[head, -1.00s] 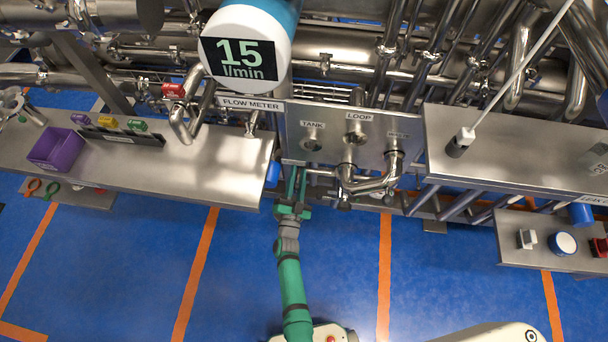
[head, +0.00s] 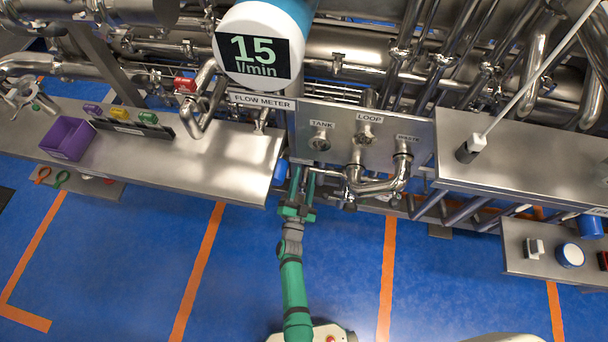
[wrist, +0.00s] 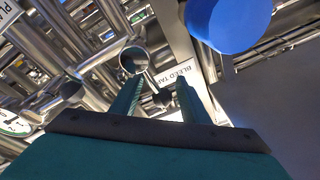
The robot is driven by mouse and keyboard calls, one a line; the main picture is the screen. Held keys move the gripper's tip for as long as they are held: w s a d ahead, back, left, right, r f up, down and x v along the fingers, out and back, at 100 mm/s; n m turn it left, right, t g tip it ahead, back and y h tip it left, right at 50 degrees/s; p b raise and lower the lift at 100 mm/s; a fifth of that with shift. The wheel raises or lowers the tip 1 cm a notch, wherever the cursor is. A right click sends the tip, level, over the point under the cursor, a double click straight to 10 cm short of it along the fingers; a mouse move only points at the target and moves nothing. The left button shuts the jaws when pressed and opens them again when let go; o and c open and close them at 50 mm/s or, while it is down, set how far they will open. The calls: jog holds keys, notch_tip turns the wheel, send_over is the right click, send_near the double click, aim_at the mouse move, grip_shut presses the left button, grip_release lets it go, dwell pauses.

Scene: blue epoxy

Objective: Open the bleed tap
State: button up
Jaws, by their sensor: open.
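The BLEED TAP label (wrist: 183,76) shows in the wrist view, partly behind a finger. Beside it, a thin metal stem runs from a round pipe end (wrist: 133,60) to a dark knob (wrist: 162,98), which looks like the tap's handle. My gripper (wrist: 158,86) is open, one finger on each side of the knob in the picture; I cannot tell whether either touches it. In the head view my gripper (head: 303,178) reaches under the panel edge, below the TANK port, and the tap cannot be made out there.
A blue cylinder (wrist: 228,22) is close to the right finger. In the head view, a steel counter (head: 225,165) lies left of my gripper and a bent pipe (head: 378,185) right of it. The blue floor in front is clear.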

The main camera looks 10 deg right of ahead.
aim_at(302, 189)
jog(key=v, duration=0.9)
jog(key=shift+s+a, duration=0.15)
jog(key=shift+s, duration=0.05)
jog(key=shift+s, duration=0.15)
jog(key=s+a+r+n+g+y, duration=0.1)
jog(key=s+a+r+n+y, duration=0.15)
jog(key=s, duration=0.55)
jog(key=s+a+r+n+y, duration=0.2)
jog(key=s+r+n, duration=0.15)
jog(key=s, duration=0.45)
jog(key=s+r+n+g+y, duration=0.2)
jog(key=s+r+n, duration=0.3)
jog(key=s+r, duration=0.7)
notch_tip(302, 189, up, 5)
jog(key=shift+s+f+g, duration=0.2)
jog(key=shift+s+g, duration=0.1)
jog(key=shift+s, duration=0.1)
